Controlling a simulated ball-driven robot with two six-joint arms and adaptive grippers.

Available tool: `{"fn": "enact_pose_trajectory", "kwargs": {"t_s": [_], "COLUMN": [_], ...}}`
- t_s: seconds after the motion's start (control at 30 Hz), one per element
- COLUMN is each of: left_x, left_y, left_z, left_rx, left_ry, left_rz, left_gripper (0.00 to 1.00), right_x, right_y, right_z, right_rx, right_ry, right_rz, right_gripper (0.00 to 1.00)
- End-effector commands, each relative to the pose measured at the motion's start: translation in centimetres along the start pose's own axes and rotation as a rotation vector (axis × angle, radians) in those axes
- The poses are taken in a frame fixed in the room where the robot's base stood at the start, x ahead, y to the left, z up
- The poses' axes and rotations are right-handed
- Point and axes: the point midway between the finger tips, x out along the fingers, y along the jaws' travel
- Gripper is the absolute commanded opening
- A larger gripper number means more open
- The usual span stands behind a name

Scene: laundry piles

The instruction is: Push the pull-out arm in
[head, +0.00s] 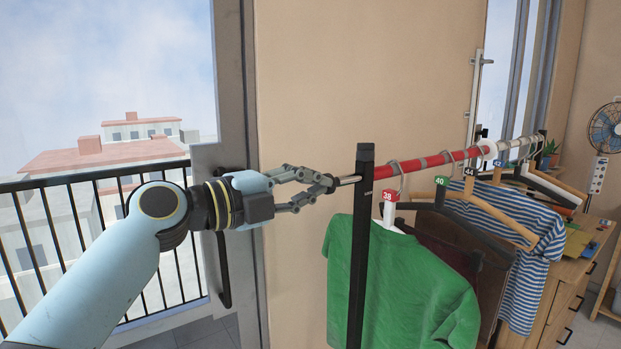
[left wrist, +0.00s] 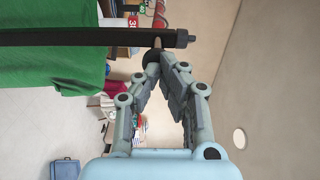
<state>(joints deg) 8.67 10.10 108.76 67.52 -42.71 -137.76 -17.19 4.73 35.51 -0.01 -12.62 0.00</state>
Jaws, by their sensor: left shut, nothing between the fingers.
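The pull-out arm (head: 348,180) is a short metal rod that sticks out to the left from the black post (head: 362,230) of the clothes rail. A dark round knob (left wrist: 153,59) on its end shows in the left wrist view. My left gripper (head: 327,185) comes from the left, in line with the rod, its fingertips at the knob. It is shut with nothing held between its fingers. In the left wrist view the fingertips (left wrist: 166,65) meet right beside the knob; I cannot tell whether they touch it. My right gripper is in neither view.
A red and white rail (head: 430,162) runs right from the post, with a green shirt (head: 415,270), a striped shirt (head: 530,275) and numbered hangers. A wooden dresser (head: 560,310) stands behind. A balcony door with a dark handle (head: 223,270) is at left.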

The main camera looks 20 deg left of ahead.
Motion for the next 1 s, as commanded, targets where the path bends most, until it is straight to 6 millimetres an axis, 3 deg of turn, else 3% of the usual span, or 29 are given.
{"fn": "enact_pose_trajectory", "kwargs": {"t_s": [0.27,0.6,1.0], "left_x": [0.2,4.5,4.9], "left_y": [0.1,0.3,-0.2], "left_z": [0.0,0.1,0.1], "left_rx": [0.001,0.001,0.0], "left_ry": [0.0,0.0,-0.002], "left_rz": [-0.002,-0.004,-0.004], "left_gripper": [0.0,0.0,0.0], "right_x": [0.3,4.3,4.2], "right_y": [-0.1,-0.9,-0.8], "right_z": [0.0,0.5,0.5], "right_rx": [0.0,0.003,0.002], "right_ry": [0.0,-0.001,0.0], "right_rz": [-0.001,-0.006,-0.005], "right_gripper": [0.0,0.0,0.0]}}
